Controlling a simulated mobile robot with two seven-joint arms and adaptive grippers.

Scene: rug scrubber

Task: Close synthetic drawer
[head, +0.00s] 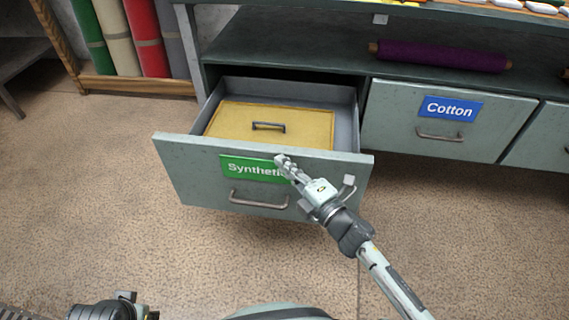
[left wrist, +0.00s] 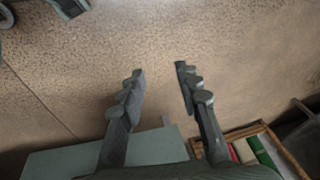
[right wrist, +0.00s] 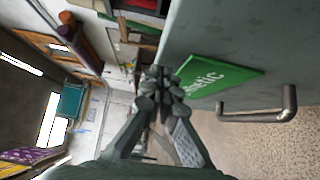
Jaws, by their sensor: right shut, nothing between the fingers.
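The synthetic drawer (head: 170,160) is pulled out of the grey cabinet, with its green label (head: 240,168) and metal handle (head: 258,200) on the front. Inside it lies a yellow panel (head: 225,125) with a small dark handle. My right gripper (head: 281,161) is shut and empty, its tips over the label's right part in the head view. In the right wrist view the shut fingers (right wrist: 160,75) are beside the label (right wrist: 222,80) and handle (right wrist: 260,115); contact with the front is unclear. My left gripper (left wrist: 160,75) is open and empty above the floor.
The cotton drawer (head: 400,125) to the right is shut. A purple roll (head: 440,56) lies on the shelf above it. Coloured rolls (head: 145,40) stand in a wooden rack at the back left. The carpeted floor (head: 120,230) in front is clear.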

